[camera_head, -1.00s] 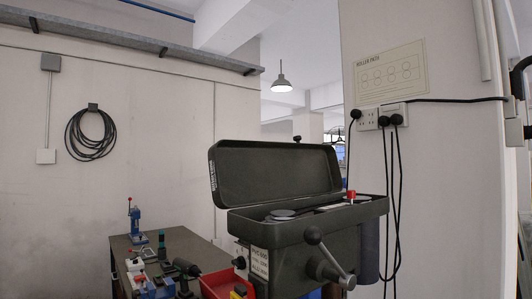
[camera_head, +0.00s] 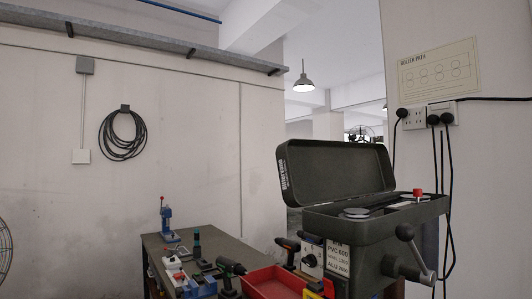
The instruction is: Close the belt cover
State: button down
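The belt cover (camera_head: 338,172) is a dark grey-green hinged lid on top of the machine head. It stands open, raised and tilted back, with its hollow underside facing me. Below it, the open belt housing (camera_head: 372,228) shows round pulleys (camera_head: 356,213) and a red knob (camera_head: 418,193) on its top. My gripper is not in view.
A workbench (camera_head: 222,246) behind to the left holds a blue press (camera_head: 167,222), several tools and a red tray (camera_head: 272,284). Cables (camera_head: 441,170) hang from wall sockets on the right pillar. A fan edge (camera_head: 5,248) shows at far left.

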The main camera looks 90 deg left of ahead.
aim_at(311, 172)
jog(key=z, duration=0.05)
jog(key=k, duration=1.9)
jog(key=u, duration=1.7)
jog(key=i, duration=1.7)
jog(key=u, duration=0.4)
